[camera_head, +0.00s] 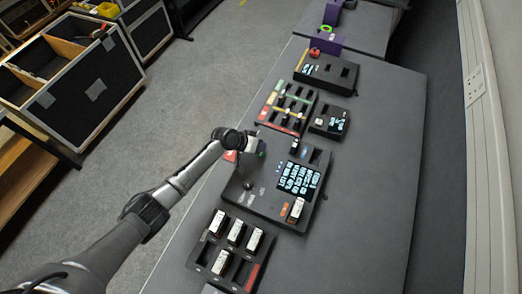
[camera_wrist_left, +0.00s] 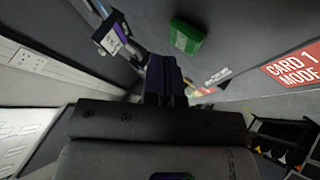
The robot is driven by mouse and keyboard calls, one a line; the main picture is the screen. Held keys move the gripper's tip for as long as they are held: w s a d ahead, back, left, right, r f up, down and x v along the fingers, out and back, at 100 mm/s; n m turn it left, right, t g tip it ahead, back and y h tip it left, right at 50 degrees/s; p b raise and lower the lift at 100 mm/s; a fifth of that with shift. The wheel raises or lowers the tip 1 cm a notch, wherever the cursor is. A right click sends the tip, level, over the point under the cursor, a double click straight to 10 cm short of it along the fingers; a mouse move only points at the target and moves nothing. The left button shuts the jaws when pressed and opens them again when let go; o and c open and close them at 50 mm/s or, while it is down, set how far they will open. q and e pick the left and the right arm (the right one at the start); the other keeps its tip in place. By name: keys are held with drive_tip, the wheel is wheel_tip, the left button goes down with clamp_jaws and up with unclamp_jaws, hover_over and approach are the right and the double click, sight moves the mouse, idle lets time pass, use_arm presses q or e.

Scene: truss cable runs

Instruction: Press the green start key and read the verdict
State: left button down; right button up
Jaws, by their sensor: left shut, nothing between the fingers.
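The dark tester panel (camera_head: 238,196) lies on the grey bench in the head view, with a lit screen (camera_head: 298,178) of white-blue text too small to read. The green start key (camera_wrist_left: 186,36) shows in the left wrist view as a raised green block, just beyond the fingertips and a little to the right. My left gripper (camera_head: 252,152) is over the panel's far left corner and hides part of it. In the left wrist view its dark fingers (camera_wrist_left: 165,75) are shut and empty, with a visible gap to the green key. My right gripper is not in view.
A tray of white-labelled modules (camera_head: 210,256) lies nearer on the bench. A rack with coloured strips (camera_head: 285,108), a small display unit (camera_head: 329,121) and a slotted box (camera_head: 326,72) lie farther along. A red "CARD 1 MODE" label (camera_wrist_left: 292,66) is beside the key. The bench's right side is clear.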

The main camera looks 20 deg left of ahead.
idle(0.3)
use_arm(q)
drive_tip(key=shift+r, duration=0.15)
drive_tip(key=shift+r, duration=0.2)
wheel_tip(320, 180, up, 4)
drive_tip(key=p, duration=0.4)
drive_tip(key=shift+r, duration=0.25)
drive_tip(key=shift+s+f, duration=0.1)
idle(0.3)
